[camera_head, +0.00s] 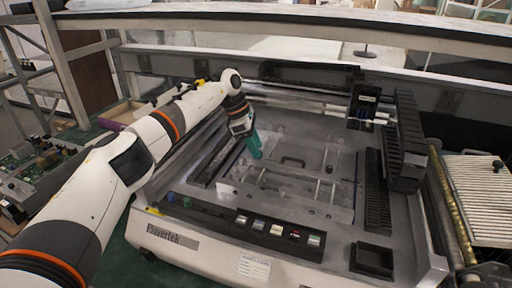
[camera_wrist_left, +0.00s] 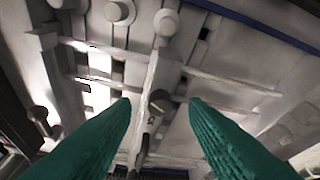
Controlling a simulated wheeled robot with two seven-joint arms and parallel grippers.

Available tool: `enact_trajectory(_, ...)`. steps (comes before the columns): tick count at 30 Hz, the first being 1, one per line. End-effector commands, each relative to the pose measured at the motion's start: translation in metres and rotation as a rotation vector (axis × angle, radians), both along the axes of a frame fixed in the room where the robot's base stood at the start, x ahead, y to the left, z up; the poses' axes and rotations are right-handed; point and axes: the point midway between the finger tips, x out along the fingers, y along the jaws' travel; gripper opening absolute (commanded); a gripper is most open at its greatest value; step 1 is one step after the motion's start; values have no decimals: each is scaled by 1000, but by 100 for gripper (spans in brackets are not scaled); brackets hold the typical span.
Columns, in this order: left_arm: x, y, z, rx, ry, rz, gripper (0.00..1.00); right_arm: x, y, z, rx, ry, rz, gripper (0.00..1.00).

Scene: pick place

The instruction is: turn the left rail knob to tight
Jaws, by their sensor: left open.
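My left gripper (camera_head: 254,150) reaches in from the left, with its green fingers pointing down over the left part of the machine's bed. In the left wrist view its two fingers (camera_wrist_left: 160,104) are spread apart with nothing held between them. A small grey round knob (camera_wrist_left: 159,99) on a pale rail (camera_wrist_left: 150,75) shows in the gap between the fingertips, seemingly beyond them. I cannot tell whether it is the left rail knob, how it is turned, or how far away it is. In the head view the gripper covers part of that area. My right gripper is not in view.
The machine's metal frame (camera_head: 345,210) surrounds the clear plate area. A dark button strip (camera_head: 270,231) runs along the front. A black tower (camera_head: 405,140) and a small black tray (camera_head: 373,259) stand at the right. More round knobs (camera_wrist_left: 117,12) show in the wrist view.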

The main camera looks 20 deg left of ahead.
Motion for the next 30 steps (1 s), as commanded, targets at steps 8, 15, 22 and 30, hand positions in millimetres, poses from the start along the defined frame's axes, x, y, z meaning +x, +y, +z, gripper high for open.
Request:
enact_trajectory(8,-4,22,53,-1,-5,2,40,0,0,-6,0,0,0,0)
enact_trajectory(15,-8,36,91,-1,-3,1,40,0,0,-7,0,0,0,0)
enact_trajectory(22,-9,41,102,-1,-1,0,40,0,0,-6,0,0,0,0)
enact_trajectory(30,-9,41,102,0,-1,0,40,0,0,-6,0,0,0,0)
